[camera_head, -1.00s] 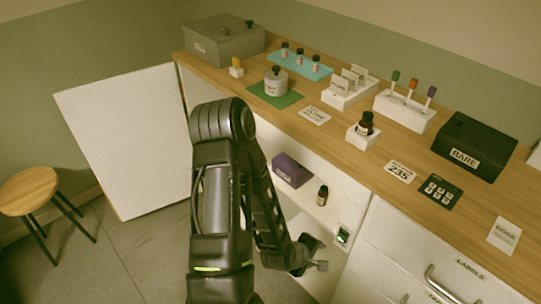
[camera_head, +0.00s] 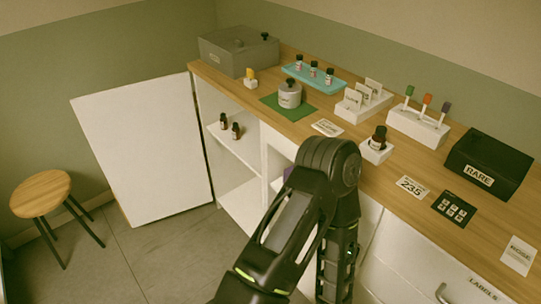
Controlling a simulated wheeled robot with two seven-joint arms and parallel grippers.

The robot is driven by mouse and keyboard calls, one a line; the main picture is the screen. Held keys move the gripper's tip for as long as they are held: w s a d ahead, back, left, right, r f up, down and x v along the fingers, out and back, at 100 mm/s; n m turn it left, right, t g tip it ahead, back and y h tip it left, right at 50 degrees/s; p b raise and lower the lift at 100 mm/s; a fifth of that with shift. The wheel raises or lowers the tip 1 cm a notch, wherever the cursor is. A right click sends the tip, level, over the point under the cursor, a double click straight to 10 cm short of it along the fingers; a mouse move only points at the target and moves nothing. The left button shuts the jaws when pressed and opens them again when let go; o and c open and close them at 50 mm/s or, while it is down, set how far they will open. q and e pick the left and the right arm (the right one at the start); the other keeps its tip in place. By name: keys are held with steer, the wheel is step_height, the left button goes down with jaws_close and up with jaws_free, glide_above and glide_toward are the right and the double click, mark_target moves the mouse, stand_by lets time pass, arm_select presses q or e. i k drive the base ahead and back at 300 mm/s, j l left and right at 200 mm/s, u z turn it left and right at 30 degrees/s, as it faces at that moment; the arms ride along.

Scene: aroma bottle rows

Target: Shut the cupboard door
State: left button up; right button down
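The white cupboard door (camera_head: 145,150) stands wide open to the left of the cupboard, joined along the cupboard's left front edge. The cupboard's open interior shows a white shelf (camera_head: 238,155) with two dark bottles on it. One black arm of mine rises from the bottom edge, bends at an elbow in front of the counter and drops down again. It covers part of the cupboard opening and is well to the right of the door, not touching it. Neither gripper shows; the arm's far end is cut off by the bottom edge.
A wooden stool (camera_head: 41,190) stands left of the door. Grey floor (camera_head: 160,250) is free in front of the door. The wooden counter (camera_head: 240,93) holds a grey box (camera_head: 238,50), a black RARE box (camera_head: 487,163), bottles and cards. A drawer handle (camera_head: 455,294) sticks out at lower right.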

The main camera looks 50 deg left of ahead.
mark_target(144, 137)
steer(key=j+u, duration=0.25)
steer(key=j, duration=0.3)
steer(key=j+u, duration=0.25)
steer(key=j, duration=0.35)
steer(key=j+u, duration=0.25)
steer(key=j, duration=0.35)
steer(key=i+j+u, duration=0.1)
steer(key=j+u, duration=0.2)
steer(key=j, duration=0.25)
steer(key=i+j, duration=0.1)
steer(key=j, duration=0.9)
steer(key=i+j+u, duration=0.1)
steer(key=j, duration=0.45)
steer(key=i+j, duration=0.15)
steer(key=j, duration=0.35)
